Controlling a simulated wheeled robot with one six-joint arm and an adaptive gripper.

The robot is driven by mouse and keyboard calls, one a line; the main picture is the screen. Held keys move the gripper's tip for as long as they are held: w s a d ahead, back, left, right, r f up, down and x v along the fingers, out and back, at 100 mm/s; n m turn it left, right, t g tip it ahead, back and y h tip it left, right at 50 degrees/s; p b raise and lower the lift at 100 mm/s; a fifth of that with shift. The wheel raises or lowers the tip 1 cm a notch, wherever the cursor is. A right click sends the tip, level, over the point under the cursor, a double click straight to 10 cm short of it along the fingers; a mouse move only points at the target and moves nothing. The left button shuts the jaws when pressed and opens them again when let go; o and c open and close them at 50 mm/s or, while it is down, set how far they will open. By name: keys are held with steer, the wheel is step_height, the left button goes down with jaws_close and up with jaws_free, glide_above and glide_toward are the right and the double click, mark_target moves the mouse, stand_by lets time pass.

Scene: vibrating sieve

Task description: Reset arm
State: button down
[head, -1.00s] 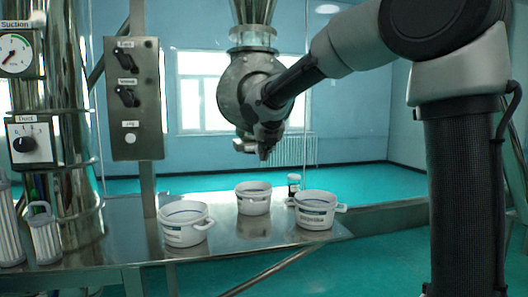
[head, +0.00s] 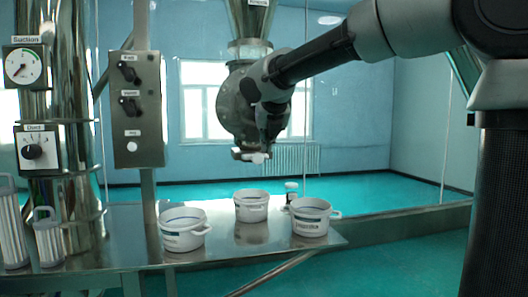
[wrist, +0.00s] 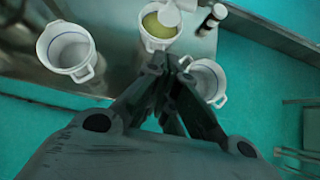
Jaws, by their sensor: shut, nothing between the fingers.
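My gripper (head: 266,145) hangs in front of the steel sieve body (head: 228,108) in the head view, pointing down above the table. In the wrist view my gripper (wrist: 173,62) shows its dark fingers closed together with nothing between them. It is above the white tubs and apart from them. The arm reaches in from the upper right.
Three white tubs stand on the steel table (head: 130,225): left (head: 183,240), middle (head: 251,208) and right (head: 311,225). The middle tub holds yellowish material in the wrist view. A small dark-and-white jar (wrist: 211,19) stands nearby. A control box (head: 137,108) is left.

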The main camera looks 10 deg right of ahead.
steer(key=s+d+f+m+g, duration=0.1)
steer(key=s+d+f+m, duration=0.4)
steer(key=s+m, duration=0.5)
steer(key=s+d+f+m+g, duration=0.2)
steer(key=s+d+f+m, duration=0.4)
steer(key=s+m, duration=0.5)
steer(key=s+d+f+m+g, duration=0.1)
steer(key=s+d+f+m, duration=0.5)
steer(key=s+m, duration=0.5)
steer(key=f+m, duration=0.1)
steer(key=m, duration=0.2)
steer(key=shift+s+d+f+m, duration=0.15)
steer(key=shift+d+f+m, duration=0.05)
steer(key=shift+d+m, duration=0.1)
